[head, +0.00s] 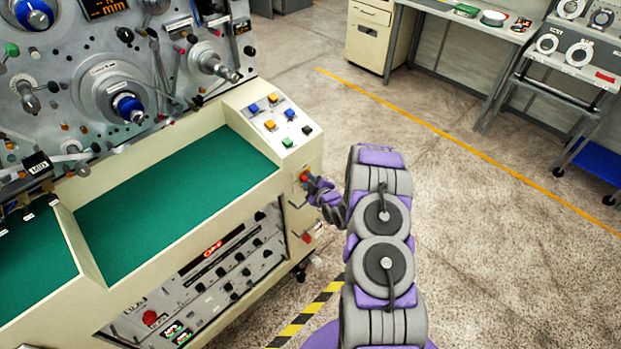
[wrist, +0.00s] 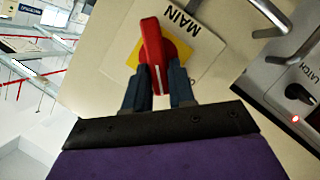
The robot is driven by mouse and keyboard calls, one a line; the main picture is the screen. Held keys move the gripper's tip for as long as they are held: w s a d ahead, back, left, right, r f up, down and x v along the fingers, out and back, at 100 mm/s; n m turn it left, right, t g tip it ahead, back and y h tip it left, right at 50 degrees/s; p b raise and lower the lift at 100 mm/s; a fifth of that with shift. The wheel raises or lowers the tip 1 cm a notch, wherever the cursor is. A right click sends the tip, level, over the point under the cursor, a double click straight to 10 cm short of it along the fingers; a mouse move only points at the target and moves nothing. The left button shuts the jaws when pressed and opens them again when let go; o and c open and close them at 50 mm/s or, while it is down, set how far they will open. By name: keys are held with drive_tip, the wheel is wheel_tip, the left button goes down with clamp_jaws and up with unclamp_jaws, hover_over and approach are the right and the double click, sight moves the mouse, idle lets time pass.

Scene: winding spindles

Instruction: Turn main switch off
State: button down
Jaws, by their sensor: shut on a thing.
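The main switch is a red rotary handle (wrist: 152,45) on a yellow plate (wrist: 185,46), with a label reading MAIN beside it. In the wrist view the picture is turned, so the label appears upside down. My gripper (wrist: 158,75) has its dark fingers on either side of the lower end of the red handle and is shut on it. In the head view the switch (head: 305,177) shows as a small red spot on the machine's right end, and my gripper (head: 312,183) reaches it from the right. The fingertips are too small to make out there.
The winding machine (head: 225,115) stands at left with a green work surface (head: 180,195) and a panel of coloured buttons (head: 276,122) above the switch. A metal handle bar (wrist: 290,42) is near the switch. Open floor (head: 480,240) lies to the right.

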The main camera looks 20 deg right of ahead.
drive_tip(key=n, duration=0.1)
drive_tip(key=f+n+t+h, duration=0.1)
drive_tip(key=n, duration=0.1)
drive_tip(key=shift+s+a+f+n, duration=0.1)
drive_tip(key=shift+s+a+n, duration=0.05)
drive_tip(key=shift+a+n, duration=0.2)
drive_tip(key=shift+f+n+t+h+b, duration=0.25)
drive_tip(key=shift+n+t+b, duration=0.35)
drive_tip(key=shift+n, duration=0.35)
drive_tip(key=shift+f+n+t+h+b, duration=0.15)
drive_tip(key=shift+n+t+h+b, duration=0.1)
drive_tip(key=shift+n+t+b, duration=0.5)
drive_tip(key=shift+a+n+g, duration=0.1)
drive_tip(key=shift+n+g, duration=0.15)
drive_tip(key=c, duration=1)
unclamp_jaws()
drive_tip(key=shift+c, duration=0.2)
drive_tip(key=shift+s, duration=0.15)
drive_tip(key=s+p, duration=0.7)
drive_tip(key=s, duration=1)
drive_tip(key=shift+a+p, duration=0.3)
drive_tip(key=shift+p, duration=0.05)
